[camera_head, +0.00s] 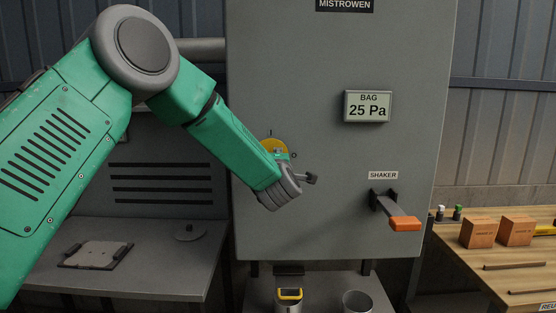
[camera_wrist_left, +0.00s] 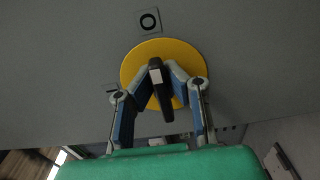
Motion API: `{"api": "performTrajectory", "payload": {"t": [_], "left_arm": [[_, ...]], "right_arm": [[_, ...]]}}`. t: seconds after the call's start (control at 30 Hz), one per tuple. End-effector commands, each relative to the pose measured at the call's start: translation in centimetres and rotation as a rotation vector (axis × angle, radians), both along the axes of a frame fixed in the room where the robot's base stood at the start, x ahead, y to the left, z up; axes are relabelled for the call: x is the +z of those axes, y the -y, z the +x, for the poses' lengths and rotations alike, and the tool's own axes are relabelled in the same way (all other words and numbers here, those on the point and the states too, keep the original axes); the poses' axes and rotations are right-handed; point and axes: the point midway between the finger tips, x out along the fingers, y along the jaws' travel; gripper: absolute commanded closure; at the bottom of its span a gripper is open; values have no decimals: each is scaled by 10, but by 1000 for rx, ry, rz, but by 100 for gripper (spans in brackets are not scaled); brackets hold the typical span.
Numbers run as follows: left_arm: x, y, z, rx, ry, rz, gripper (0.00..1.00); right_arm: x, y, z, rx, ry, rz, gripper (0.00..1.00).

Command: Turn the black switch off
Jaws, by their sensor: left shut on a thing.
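The black switch (camera_wrist_left: 161,92) is a dark handle on a round yellow disc (camera_wrist_left: 133,66) on the grey cabinet face. In the left wrist view, a plate marked with a circle (camera_wrist_left: 148,20) lies above the disc, and a small bar mark lies to its left. The handle points down in that view, away from the circle mark. My left gripper (camera_wrist_left: 160,82) has a finger on each side of the handle and is shut on it. In the head view, my green arm covers much of the yellow disc (camera_head: 274,146) and hides the handle. My right gripper is out of view.
A lever with an orange grip (camera_head: 404,223) sticks out under the SHAKER label, right of my gripper. A display (camera_head: 368,106) reads 25 Pa. A wooden bench (camera_head: 480,257) with brown boxes stands at right. Metal cups stand below the cabinet.

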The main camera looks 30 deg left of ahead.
Motion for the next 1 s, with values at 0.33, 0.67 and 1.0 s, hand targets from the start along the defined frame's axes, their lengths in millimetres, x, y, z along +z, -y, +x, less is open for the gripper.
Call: {"api": "performTrajectory", "payload": {"t": [0.33,0.67,1.0], "left_arm": [[-5,2,0,-5,-14,4,100],[-3,1,-1,-3,-8,4,69],[-2,15,-23,-5,-7,2,69]], "right_arm": [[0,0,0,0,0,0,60],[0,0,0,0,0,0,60],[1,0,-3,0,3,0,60]]}}
